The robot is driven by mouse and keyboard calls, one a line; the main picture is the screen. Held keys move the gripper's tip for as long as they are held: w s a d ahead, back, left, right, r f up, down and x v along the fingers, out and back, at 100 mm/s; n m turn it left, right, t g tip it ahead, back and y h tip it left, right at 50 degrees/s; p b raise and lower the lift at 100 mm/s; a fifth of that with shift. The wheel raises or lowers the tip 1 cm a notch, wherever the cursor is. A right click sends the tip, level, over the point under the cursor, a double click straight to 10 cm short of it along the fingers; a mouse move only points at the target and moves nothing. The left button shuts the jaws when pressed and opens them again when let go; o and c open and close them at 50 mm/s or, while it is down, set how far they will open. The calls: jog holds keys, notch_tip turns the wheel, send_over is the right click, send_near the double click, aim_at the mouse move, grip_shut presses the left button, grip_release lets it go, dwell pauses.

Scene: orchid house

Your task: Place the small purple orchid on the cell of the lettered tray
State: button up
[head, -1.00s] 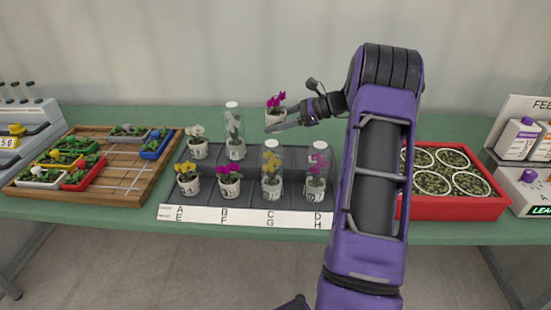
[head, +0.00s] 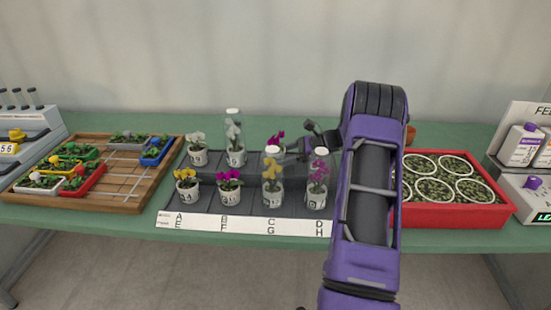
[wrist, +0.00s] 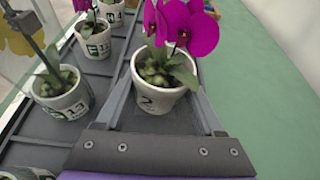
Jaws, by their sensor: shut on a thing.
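My gripper (wrist: 166,82) is shut on the small purple orchid (wrist: 160,66), which has magenta flowers and a white pot. In the wrist view the pot stands upright between the two fingers, low over the grey tray or touching it; I cannot tell which. In the head view the held orchid's flowers (head: 277,138) show at the back row, around column C, behind a covered yellow orchid (head: 271,172) that hides its pot. The lettered tray (head: 205,202) has a white front strip marked A to H. My gripper (head: 297,150) is partly hidden there.
Other potted orchids fill the tray's front row and its back left, some under clear covers (head: 234,128). A covered purple orchid (head: 318,180) stands at front right.

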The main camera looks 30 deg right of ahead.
jog(key=shift+f, duration=0.1)
jog(key=o, duration=1.5)
jog(key=shift+s+d+r, duration=0.15)
jog(key=shift+d+r, duration=0.1)
jog(key=shift+r, duration=0.05)
jog(key=p+v, duration=0.1)
jog(key=v, duration=1)
jog(key=shift+s+d, duration=0.1)
jog(key=shift+d, duration=0.05)
